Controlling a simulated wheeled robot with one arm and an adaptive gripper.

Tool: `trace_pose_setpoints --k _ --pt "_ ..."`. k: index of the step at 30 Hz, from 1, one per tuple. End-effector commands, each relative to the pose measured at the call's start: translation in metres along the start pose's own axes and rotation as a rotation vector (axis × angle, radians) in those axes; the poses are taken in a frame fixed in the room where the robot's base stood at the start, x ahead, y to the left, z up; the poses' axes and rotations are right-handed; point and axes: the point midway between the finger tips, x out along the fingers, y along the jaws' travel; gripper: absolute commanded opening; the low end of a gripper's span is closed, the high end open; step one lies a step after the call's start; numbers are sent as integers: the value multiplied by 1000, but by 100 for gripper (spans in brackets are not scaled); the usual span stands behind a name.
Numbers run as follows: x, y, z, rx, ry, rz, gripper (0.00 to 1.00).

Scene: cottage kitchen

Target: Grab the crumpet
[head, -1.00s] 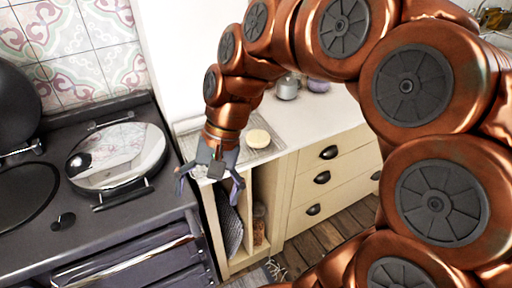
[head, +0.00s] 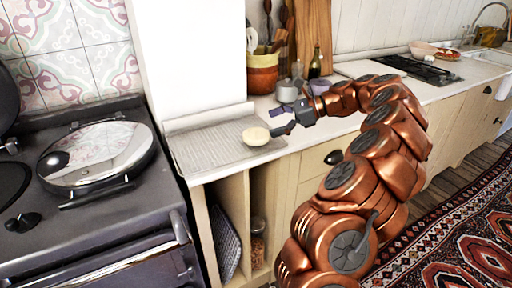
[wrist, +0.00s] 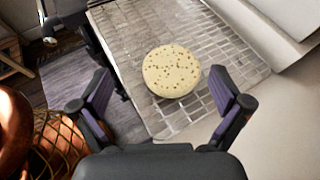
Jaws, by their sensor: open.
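The crumpet (head: 256,136) is a pale round disc near the front right edge of a wire rack or ridged board on the counter. In the wrist view the crumpet (wrist: 172,71) shows its holed top and lies ahead of the jaws, between their lines. My gripper (head: 272,122) is just right of the crumpet in the head view, with its fingers pointing toward it. In the wrist view my gripper (wrist: 165,93) has its two fingers spread wide with nothing between the tips.
The rack (head: 205,145) lies beside the stove (head: 95,190). A utensil pot (head: 262,75), a grey canister (head: 287,91) and a bottle (head: 315,64) stand behind my gripper. Open shelves (head: 235,225) are below the counter. A rug (head: 455,235) covers the floor at right.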

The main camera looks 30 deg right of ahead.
Motion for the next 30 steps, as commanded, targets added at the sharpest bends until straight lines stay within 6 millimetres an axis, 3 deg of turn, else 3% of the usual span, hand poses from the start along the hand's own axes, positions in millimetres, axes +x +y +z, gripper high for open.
trace_pose_setpoints --k 1,3,8,20,30 --pt "-7 -6 -15 32 -7 -24 100" --pt "-14 -11 -24 64 -15 -43 100" --pt "-15 -14 -30 92 -22 -59 100" --pt "13 -15 -28 89 -21 -57 100" --pt "54 -14 -29 90 -21 -53 100"
